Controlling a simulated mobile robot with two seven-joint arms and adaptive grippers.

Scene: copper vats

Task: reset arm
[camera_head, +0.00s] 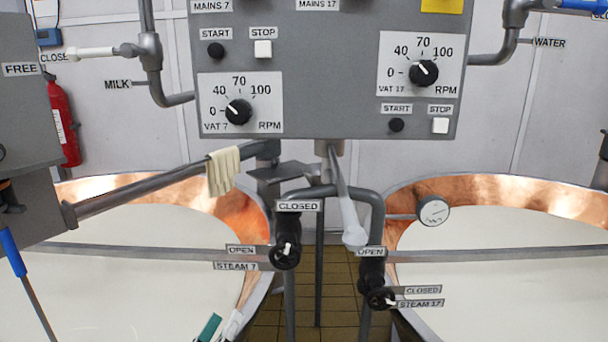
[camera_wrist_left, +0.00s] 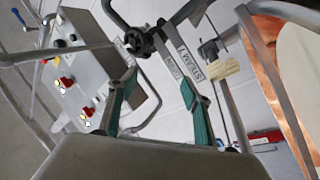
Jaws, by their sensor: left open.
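My left gripper (camera_head: 220,328) shows only as fingertips at the bottom edge of the head view, in front of the left vat's right rim. In the left wrist view, my left gripper (camera_wrist_left: 157,100) has two green-padded fingers spread apart with nothing between them. The black steam 7 valve knob (camera_head: 285,250) is above and to the right of it in the head view, apart from the fingers. In the wrist view the knob (camera_wrist_left: 138,42) shows beyond the fingertips. My right gripper is not in view.
Copper vats with pale liquid stand left (camera_head: 120,240) and right (camera_head: 500,240). A grey control panel (camera_head: 325,75) hangs above. A cloth (camera_head: 223,171) drapes over a bar. The steam 17 valve (camera_head: 380,298) and a rail-level pipe (camera_head: 345,205) are between the vats.

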